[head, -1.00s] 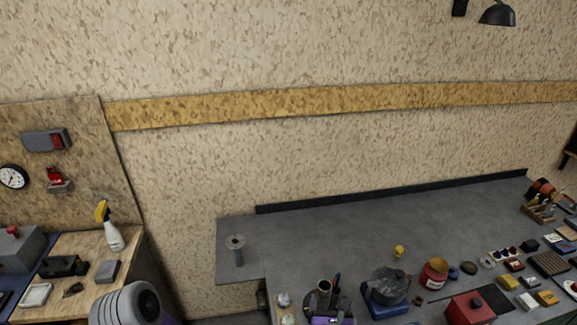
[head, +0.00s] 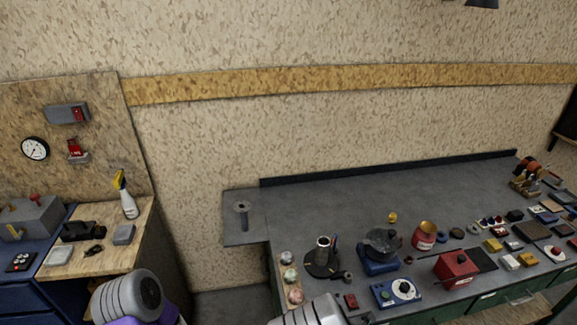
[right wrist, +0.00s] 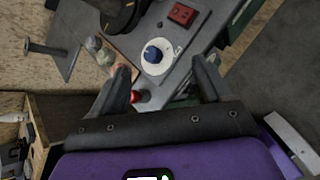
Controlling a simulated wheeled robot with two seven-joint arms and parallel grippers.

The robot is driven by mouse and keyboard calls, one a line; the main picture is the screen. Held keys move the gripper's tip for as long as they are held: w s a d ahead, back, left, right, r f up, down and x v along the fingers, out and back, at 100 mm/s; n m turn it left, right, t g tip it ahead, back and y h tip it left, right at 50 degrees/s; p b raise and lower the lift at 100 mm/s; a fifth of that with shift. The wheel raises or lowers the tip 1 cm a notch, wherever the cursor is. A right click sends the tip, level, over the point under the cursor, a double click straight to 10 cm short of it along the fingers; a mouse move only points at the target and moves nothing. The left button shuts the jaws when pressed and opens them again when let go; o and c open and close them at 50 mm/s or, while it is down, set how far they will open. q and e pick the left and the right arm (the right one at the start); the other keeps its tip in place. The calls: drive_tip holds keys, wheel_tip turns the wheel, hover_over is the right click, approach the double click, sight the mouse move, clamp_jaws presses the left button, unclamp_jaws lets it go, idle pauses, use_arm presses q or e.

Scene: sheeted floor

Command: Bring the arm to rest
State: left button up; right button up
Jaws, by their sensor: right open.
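My right gripper (right wrist: 162,83) shows in the right wrist view with its two dark fingers spread apart and nothing held between them. It points toward the left end of the grey workbench (head: 330,200); its distance from the bench top is hard to tell. A round white dial with a blue knob (right wrist: 157,55) lies beyond the fingers. In the head view only a grey rounded link of my right arm shows at the bottom middle, and the right gripper is out of sight. My left arm shows as a grey and purple link at the bottom left; its gripper is out of view.
The bench holds a blue dial box (head: 397,292), a red box (head: 456,267), a dark pot on a blue base (head: 380,250) and several balls (head: 289,274). A spray bottle (head: 126,195) stands on the wooden side table (head: 120,255). The bench's rear is mostly clear.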

drive_tip(key=s+d+f+m+g+b, duration=0.1)
drive_tip(key=s+f+m+g, duration=0.1)
drive_tip(key=s+f+m, duration=0.3)
drive_tip(key=s+d+f+m+g+b, duration=0.1)
drive_tip(key=f+m+g, duration=0.15)
drive_tip(key=f, duration=0.45)
drive_tip(key=s+a+f+m+g+y+b, duration=0.2)
drive_tip(key=s+f+m, duration=0.3)
drive_tip(key=m, duration=0.6)
drive_tip(key=s+a+f+m+g+y+b, duration=0.2)
drive_tip(key=f+m, duration=0.5)
drive_tip(key=m, duration=0.5)
drive_tip(key=s+a+y+b, duration=0.1)
drive_tip(key=s+a, duration=0.1)
drive_tip(key=s, duration=0.1)
drive_tip(key=shift+s+f+g+y, duration=0.3)
drive_tip(key=shift+g+y, duration=0.05)
drive_tip(key=shift+y, duration=0.05)
